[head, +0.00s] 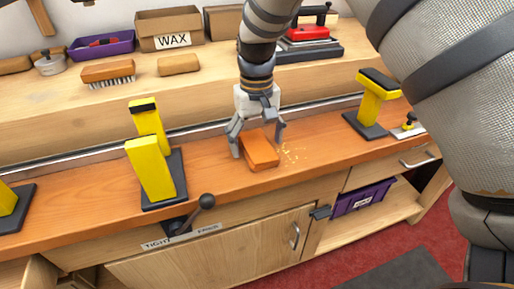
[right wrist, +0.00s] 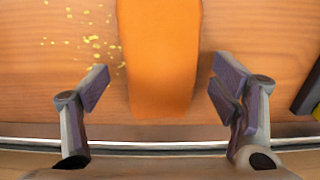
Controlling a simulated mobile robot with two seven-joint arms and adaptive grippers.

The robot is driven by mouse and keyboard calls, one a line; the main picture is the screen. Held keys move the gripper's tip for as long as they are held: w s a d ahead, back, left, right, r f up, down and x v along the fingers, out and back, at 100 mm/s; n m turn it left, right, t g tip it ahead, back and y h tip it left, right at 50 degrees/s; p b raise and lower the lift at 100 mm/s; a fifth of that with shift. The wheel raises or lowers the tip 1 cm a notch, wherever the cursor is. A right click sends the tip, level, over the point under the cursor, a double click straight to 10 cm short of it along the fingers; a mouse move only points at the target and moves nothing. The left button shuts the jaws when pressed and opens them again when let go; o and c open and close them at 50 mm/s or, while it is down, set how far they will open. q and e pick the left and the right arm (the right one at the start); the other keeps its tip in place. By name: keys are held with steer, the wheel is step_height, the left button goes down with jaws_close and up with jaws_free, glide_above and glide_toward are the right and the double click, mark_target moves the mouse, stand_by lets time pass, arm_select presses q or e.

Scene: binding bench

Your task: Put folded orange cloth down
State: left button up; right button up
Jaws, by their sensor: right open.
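The folded orange cloth (head: 261,150) lies on the wooden bench top, just right of the middle of the head view. It also shows in the right wrist view (right wrist: 160,60), lying flat between the fingers. My right gripper (head: 257,145) is open over the cloth, with one finger on each side. In the right wrist view my right gripper (right wrist: 160,95) shows gaps between both fingers and the cloth. My left gripper is not in view.
Yellow crumbs (head: 292,153) lie right of the cloth. Yellow clamp blocks (head: 150,168) stand to the left, and a yellow stand (head: 376,95) stands to the right. A raised shelf behind holds brushes (head: 108,72) and a WAX box (head: 170,29). A lever (head: 206,202) sticks up at the front edge.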

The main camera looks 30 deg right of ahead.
steer(key=shift+a, duration=0.1)
steer(key=c, duration=1.2)
